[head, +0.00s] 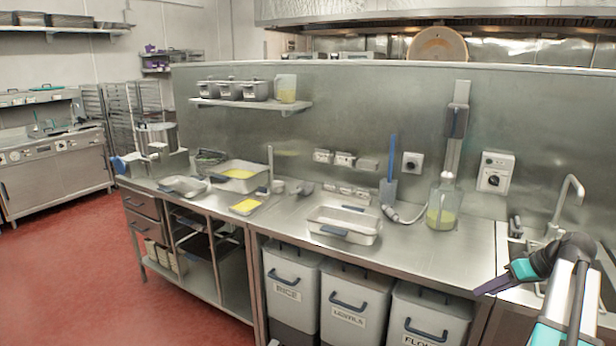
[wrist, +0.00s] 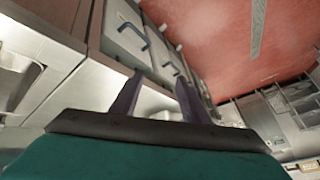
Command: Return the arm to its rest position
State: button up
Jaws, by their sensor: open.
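My gripper (head: 492,286) is at the lower right of the head view, in front of the counter's right part near the sink. Its dark purple fingers point left. In the wrist view my gripper (wrist: 158,92) shows two fingers spread apart with nothing between them. Beyond the fingers lie the front of the steel counter and the grey bins with dark blue handles below it. My arm comes in from the lower right corner of the head view.
The steel counter (head: 425,252) bears an empty tray (head: 335,236), a glass vessel (head: 441,206) with yellowish contents, a yellow slab (head: 246,206) and other trays. Labelled bins (head: 342,305) stand under it. A tap (head: 572,190) rises at the right. The red floor (head: 80,265) at left is open.

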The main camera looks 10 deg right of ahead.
jog(key=w+a+f+n+g+y, duration=0.15)
jog(key=w+a+f, duration=0.35)
jog(key=a+f, duration=0.5)
jog(key=s+a+f+n+g+y, duration=0.1)
jog(key=s+a+f+g, duration=0.15)
jog(key=a+f, duration=0.95)
jog(key=s+a+f+n+g+y, duration=0.1)
jog(key=s+a+f+g, duration=0.15)
jog(key=a+f, duration=0.9)
jog(key=s+a+f+g+h, duration=0.3)
jog(key=s+a+f+g, duration=0.2)
jog(key=s+a+f, duration=0.8)
jog(key=s+d+f+m+h, duration=0.1)
jog(key=s+f+m+h, duration=0.1)
jog(key=s, duration=0.5)
jog(key=s+f+m+h, duration=0.2)
jog(key=s+f, duration=0.2)
jog(key=s, duration=0.3)
jog(key=shift+d, duration=0.4)
